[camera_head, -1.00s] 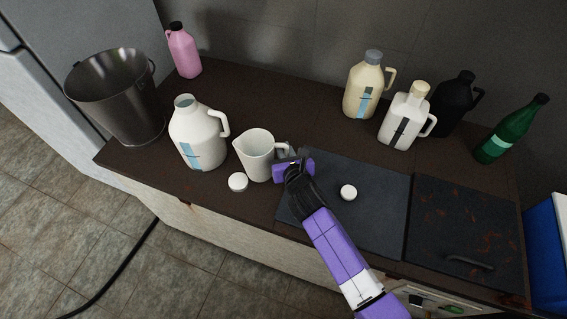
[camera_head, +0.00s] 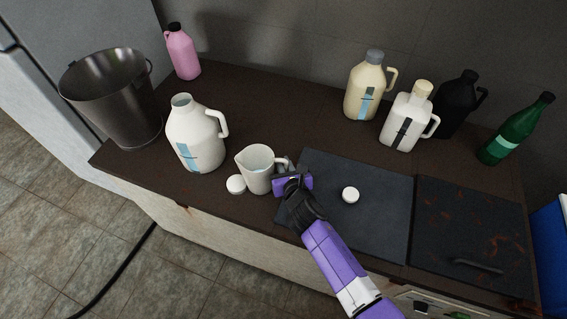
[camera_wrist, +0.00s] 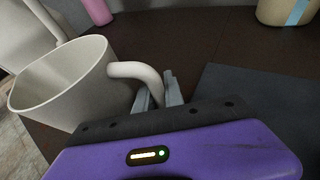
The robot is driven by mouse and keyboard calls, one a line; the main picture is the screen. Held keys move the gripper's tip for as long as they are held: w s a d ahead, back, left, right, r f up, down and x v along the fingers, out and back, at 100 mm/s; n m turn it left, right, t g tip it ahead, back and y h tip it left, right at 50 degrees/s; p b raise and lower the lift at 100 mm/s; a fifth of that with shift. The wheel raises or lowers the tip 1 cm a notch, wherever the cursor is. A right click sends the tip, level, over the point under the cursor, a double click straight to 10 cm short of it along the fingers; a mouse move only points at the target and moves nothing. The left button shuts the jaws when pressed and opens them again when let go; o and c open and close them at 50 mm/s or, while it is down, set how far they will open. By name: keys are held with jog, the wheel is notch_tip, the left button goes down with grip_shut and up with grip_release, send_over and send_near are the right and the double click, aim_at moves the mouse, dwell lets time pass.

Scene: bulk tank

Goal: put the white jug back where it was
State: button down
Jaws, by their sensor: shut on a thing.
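A white open jug with a spout (camera_head: 256,172) is upright at the front of the dark counter, left of the dark slab. My gripper (camera_head: 284,172) is shut on its handle from the right. In the wrist view, the jug (camera_wrist: 70,85) fills the left side and its handle (camera_wrist: 137,70) runs between the grey fingers (camera_wrist: 158,95). The jug's inside looks empty. Its base is at or very near the counter top; I cannot tell whether it touches. A larger white bottle with a blue label (camera_head: 194,138) stands open behind it to the left.
A white cap (camera_head: 236,184) lies close to the jug's left; another (camera_head: 350,194) lies on the dark slab (camera_head: 385,215). A metal bucket (camera_head: 112,105) and pink bottle (camera_head: 182,52) stand left. Cream (camera_head: 362,95), white (camera_head: 402,128), black (camera_head: 455,108) and green (camera_head: 510,135) bottles stand back right.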

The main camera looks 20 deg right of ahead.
jog(key=shift+f+b, duration=0.3)
jog(key=shift+f, duration=0.15)
jog(key=c, duration=1.4)
grip_release()
jog(key=shift+c, duration=0.2)
jog(key=shift+r, duration=0.25)
jog(key=p+v, duration=0.1)
jog(key=v, duration=1.1)
jog(key=shift+r+p, duration=0.3)
jog(key=shift+r, duration=0.05)
